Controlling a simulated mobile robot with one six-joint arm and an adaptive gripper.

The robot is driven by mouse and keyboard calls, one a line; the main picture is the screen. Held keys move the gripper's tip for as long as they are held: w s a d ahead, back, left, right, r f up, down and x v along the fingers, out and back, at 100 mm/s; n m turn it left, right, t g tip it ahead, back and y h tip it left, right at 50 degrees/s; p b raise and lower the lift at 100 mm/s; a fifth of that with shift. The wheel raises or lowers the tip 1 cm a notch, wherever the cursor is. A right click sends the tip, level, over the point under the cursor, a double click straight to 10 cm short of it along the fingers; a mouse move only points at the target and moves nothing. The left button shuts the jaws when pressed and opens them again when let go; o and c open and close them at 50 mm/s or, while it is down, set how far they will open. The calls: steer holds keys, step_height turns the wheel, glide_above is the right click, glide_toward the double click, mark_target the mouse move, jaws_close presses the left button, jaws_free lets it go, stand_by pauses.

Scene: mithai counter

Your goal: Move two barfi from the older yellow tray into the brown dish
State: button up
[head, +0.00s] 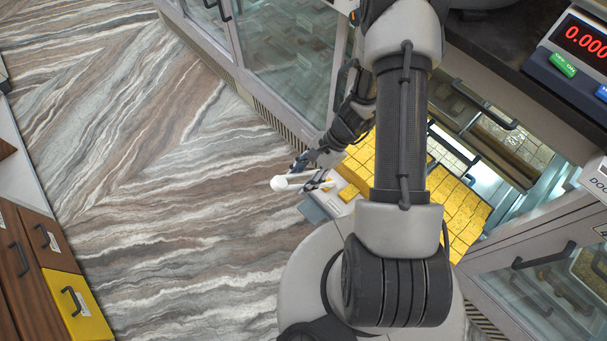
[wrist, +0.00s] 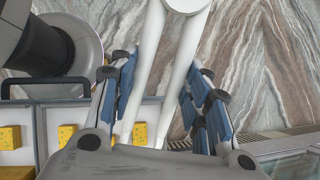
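My gripper (head: 318,172) is closed around white tongs (head: 278,184), with a blue pad on each side. In the wrist view the tongs (wrist: 152,60) run between the fingers (wrist: 160,95), with their joined end toward the top. A yellow barfi piece (wrist: 140,131) shows between the tong arms low in the wrist view; I cannot tell whether they grip it. Many yellow barfi (head: 458,215) lie in rows in the head view, partly behind my arm. Which tray is older is unclear. No brown dish is clearly identifiable; a brown surface (wrist: 14,172) shows at the wrist view's lower left.
Pale compartments (wrist: 92,115) with several barfi lie left of my gripper in the wrist view. Glass-fronted cases (head: 285,50) flank the counter. A scale (head: 575,55) stands at upper right. Brown drawers and a yellow one (head: 75,305) are at left. The marbled floor between is clear.

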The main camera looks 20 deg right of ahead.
step_height(320, 180, down, 5)
steer(key=b, duration=0.3)
steer(key=shift+r, duration=0.15)
steer(key=shift+c, duration=0.3)
steer(key=c, duration=0.8)
steer(key=shift+r, duration=0.15)
jaws_close()
step_height(320, 180, up, 12)
steer(key=p, duration=0.8)
